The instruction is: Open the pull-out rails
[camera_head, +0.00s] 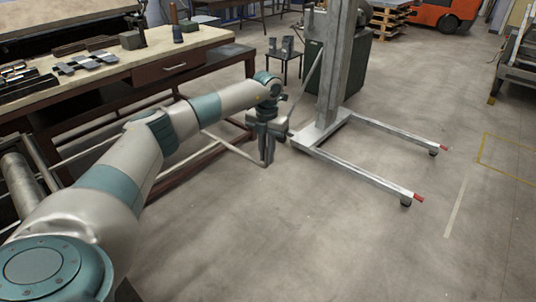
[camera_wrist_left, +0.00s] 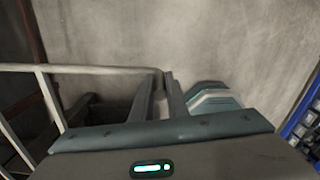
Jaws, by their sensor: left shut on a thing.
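The pull-out rails are a light grey bar frame (camera_head: 232,148) extending out low from the workbench's side, above the floor. In the left wrist view, a pale bar (camera_wrist_left: 95,69) runs in from the left to the fingertips, and another bar (camera_wrist_left: 50,100) branches down from it. My left gripper (camera_head: 267,161) points down at the outer end of the frame. In the left wrist view, its two fingers (camera_wrist_left: 162,78) are close together at the bar's end, shut on it. The exact contact is small and partly hidden by the fingers. My right gripper is not in view.
The workbench (camera_head: 215,38) with metal parts and a drawer stands at the left. A grey lift stand (camera_head: 333,75) with floor legs (camera_head: 375,172) is just right of my left gripper. A small table (camera_head: 284,55) stands behind. The floor (camera_head: 330,245) in front is clear.

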